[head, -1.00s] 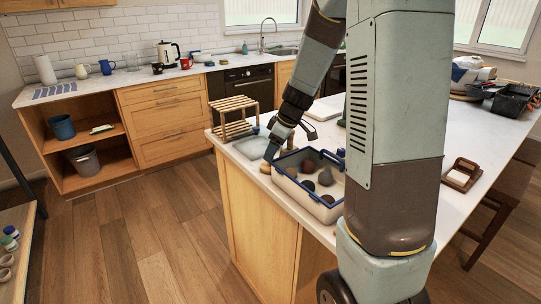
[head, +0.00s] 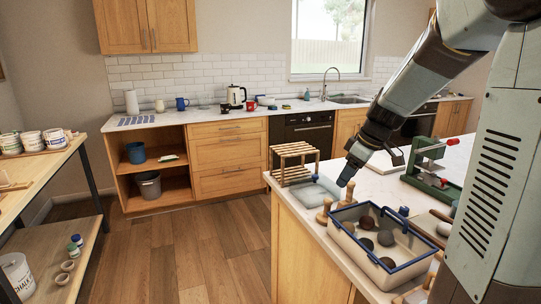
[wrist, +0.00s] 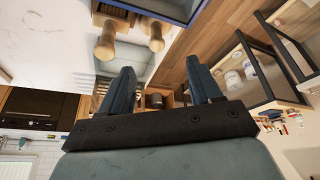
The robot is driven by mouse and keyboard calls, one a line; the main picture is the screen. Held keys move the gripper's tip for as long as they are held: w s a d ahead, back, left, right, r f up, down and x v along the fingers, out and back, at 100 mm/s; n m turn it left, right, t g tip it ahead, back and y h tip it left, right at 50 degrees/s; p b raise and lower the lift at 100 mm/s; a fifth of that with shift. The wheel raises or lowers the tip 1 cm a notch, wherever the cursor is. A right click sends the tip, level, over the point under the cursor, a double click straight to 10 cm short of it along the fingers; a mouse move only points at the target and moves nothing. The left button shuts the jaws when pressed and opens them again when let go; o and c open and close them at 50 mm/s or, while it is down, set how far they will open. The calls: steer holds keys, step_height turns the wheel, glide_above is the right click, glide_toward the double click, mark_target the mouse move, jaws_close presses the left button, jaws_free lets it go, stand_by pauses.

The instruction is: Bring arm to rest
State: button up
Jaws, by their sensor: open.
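My gripper (head: 347,174) hangs low over the counter, above and beside a cream bin with a blue rim (head: 345,238). In the wrist view my gripper (wrist: 162,66) shows two blue fingers spread wide apart, with nothing held between them. In the head view the fingers overlap from the side.
The bin holds several dark and brown lumps. A wooden rack (head: 294,160), a pale translucent tray (head: 312,192) and a green-and-red device (head: 432,165) stand near. Wooden-handled tools lie beside the bin. A shelving table (head: 50,190) is at left; the floor between is clear.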

steer(key=s+a+r+m+t+h, duration=0.1)
steer(key=s+r+m, duration=0.1)
steer(key=s, duration=0.6)
steer(key=s+a+r+m+h, duration=0.1)
steer(key=s+r+m, duration=0.1)
steer(key=s+m, duration=0.2)
steer(key=s+a+r+m+t+h, duration=0.1)
steer(key=s+m, duration=0.3)
steer(key=s, duration=0.7)
steer(key=shift+s+a+r+t, duration=0.3)
steer(key=shift+s+a+r, duration=0.05)
steer(key=shift+r, duration=0.55)
